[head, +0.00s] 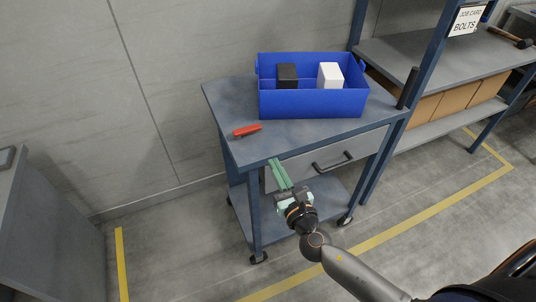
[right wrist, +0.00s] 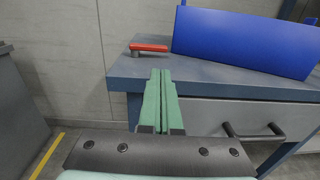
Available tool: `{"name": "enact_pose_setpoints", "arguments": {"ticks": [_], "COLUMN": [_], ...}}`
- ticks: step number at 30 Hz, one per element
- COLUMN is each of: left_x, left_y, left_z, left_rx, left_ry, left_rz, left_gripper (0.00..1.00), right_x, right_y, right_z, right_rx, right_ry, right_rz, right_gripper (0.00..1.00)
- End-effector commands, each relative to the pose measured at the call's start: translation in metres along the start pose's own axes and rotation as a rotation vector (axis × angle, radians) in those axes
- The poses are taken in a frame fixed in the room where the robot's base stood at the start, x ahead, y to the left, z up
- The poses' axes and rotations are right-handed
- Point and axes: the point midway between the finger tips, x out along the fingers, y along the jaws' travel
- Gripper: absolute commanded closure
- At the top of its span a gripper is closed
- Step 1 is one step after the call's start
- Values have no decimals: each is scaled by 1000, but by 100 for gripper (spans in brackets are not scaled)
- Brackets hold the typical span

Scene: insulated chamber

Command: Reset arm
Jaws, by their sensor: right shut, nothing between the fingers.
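My right gripper (head: 279,173) is shut and empty, with its green fingers pressed together. It is in front of the trolley's left front, near the left end of the drawer (head: 325,160). In the right wrist view the closed fingers (right wrist: 160,78) point toward the trolley's top edge. I cannot tell whether they touch the trolley. My right arm reaches in from the lower right. My left gripper is not in view.
The trolley (head: 225,98) carries a blue bin (head: 312,104) holding a black box (head: 287,77) and a white box (head: 330,76). A red-handled tool (head: 246,130) lies at its left edge. A shelf rack (head: 420,48) stands right. Floor at the left is clear.

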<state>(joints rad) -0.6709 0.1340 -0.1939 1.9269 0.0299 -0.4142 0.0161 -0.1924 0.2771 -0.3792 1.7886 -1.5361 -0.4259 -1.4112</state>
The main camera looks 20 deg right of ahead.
Motion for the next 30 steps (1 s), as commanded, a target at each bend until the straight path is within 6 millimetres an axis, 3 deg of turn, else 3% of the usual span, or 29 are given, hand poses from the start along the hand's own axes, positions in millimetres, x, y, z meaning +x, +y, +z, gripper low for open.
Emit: {"name": "enact_pose_setpoints", "arguments": {"ticks": [6, 14, 17, 20, 26, 30], "left_x": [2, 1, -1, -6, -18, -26], "left_y": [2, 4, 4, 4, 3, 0], "left_z": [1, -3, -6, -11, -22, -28], "left_rx": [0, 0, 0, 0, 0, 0], "left_ry": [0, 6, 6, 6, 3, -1], "left_rz": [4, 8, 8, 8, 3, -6], "left_gripper": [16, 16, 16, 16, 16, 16], "right_x": [-20, -22, -26, -36, -77, -114], "right_y": [-1, -1, -3, -7, -10, -4], "right_z": [0, 0, -5, -18, -61, -86], "right_rx": [0, 5, 87, 313, 1086, 1653], "right_ry": [0, 2, 31, 104, 305, 399], "right_rz": [0, -1, -10, -41, -222, -431], "right_gripper": [100, 100, 100, 100, 100, 100]}}
